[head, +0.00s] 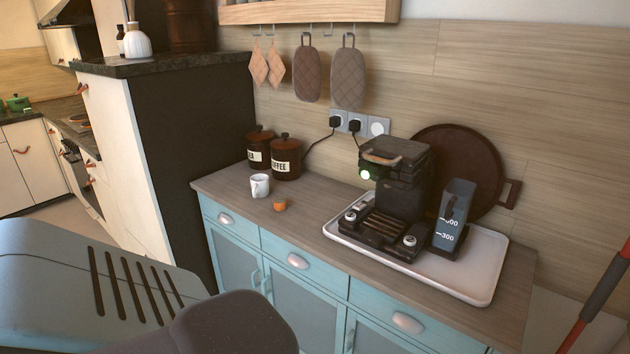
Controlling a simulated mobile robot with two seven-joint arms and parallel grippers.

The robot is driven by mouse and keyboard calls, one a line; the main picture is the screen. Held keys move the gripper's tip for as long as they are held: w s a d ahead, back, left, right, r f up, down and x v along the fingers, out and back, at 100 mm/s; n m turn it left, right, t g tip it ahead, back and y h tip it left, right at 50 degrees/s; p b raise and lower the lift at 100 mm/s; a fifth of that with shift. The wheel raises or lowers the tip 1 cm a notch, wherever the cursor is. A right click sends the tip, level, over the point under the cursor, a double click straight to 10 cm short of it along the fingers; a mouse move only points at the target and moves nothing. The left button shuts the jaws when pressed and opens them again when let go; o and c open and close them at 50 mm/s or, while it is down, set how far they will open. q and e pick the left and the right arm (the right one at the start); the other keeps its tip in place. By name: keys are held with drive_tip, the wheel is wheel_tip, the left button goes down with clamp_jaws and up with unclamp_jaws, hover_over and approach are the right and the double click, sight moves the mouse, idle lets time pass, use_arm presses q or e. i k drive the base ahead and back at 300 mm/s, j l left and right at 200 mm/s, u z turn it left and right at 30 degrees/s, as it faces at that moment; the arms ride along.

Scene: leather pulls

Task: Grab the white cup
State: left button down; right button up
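The white cup (260,186) stands upright on the wooden counter (318,222), near its left front part. A small orange-brown object (280,205) lies just to the right of the cup. No gripper touches the cup. Grey and dark parts of my own body fill the lower left of the head view. Neither my left nor my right gripper can be seen.
Two brown canisters (286,158) stand behind the cup. A coffee machine (398,190) and a measuring jug (452,217) stand on a white tray (478,290) to the right. A dark cabinet side (195,140) rises left of the counter.

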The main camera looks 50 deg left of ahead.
sight(259, 189)
drive_tip(key=u, duration=2)
drive_tip(key=i+z, duration=0.1)
drive_tip(key=z, duration=0.5)
drive_tip(key=i+j+z, duration=0.2)
drive_tip(key=j+z, duration=0.45)
drive_tip(key=j, duration=0.2)
drive_tip(key=i+j+z, duration=0.1)
drive_tip(key=j, duration=0.2)
drive_tip(key=i+j, duration=0.1)
drive_tip(key=j, duration=0.2)
drive_tip(key=j+z, duration=0.15)
drive_tip(key=j, duration=0.15)
drive_tip(key=i+j, duration=0.1)
drive_tip(key=j, duration=0.35)
drive_tip(key=i+j, duration=0.1)
drive_tip(key=j, duration=0.4)
drive_tip(key=i+j, duration=0.1)
drive_tip(key=j, duration=0.35)
